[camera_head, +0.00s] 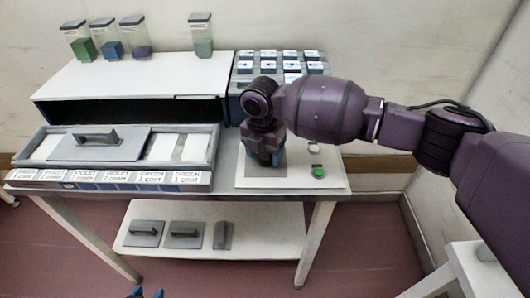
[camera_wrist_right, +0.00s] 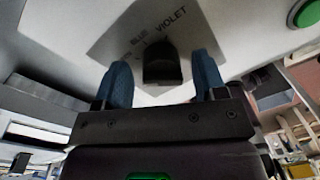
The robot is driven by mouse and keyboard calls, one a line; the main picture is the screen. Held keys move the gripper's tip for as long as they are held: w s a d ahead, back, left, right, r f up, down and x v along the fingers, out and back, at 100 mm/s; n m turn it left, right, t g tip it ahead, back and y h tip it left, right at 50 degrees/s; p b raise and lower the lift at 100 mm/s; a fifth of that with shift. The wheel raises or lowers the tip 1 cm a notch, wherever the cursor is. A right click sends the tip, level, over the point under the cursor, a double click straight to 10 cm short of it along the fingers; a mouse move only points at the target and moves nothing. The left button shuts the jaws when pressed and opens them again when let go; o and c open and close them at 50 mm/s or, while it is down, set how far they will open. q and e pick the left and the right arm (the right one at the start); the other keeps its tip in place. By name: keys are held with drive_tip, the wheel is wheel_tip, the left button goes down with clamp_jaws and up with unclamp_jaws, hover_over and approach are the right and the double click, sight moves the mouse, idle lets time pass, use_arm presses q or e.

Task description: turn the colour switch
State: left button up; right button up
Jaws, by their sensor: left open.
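The colour switch is a dark knob (camera_wrist_right: 162,66) on a grey label plate (camera_wrist_right: 120,35) in the right wrist view. The words BLUE and VIOLET show beside it. My right gripper (camera_wrist_right: 163,82) is open, with one blue finger on each side of the knob and a visible gap to it on both sides. In the head view my right gripper (camera_head: 265,160) points down over the white panel (camera_head: 328,181) and hides the knob. My left gripper (camera_head: 146,293) is open and empty at the bottom edge, low in front of the table; only its fingertips show.
A green button (camera_head: 319,172) is on the panel, right of my right gripper. A tray with a handled lid (camera_head: 95,146) and a label strip (camera_head: 115,178) are left. Several jars (camera_head: 110,42) stand on the tunnel (camera_head: 150,78). Handled plates (camera_head: 183,235) lie on the lower shelf.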

wheel_tip(320, 180, up, 11)
drive_tip(key=p, duration=0.1)
drive_tip(key=shift+a, duration=0.25)
idle(0.3)
drive_tip(key=shift+w+f, duration=0.1)
drive_tip(key=shift+f, duration=0.05)
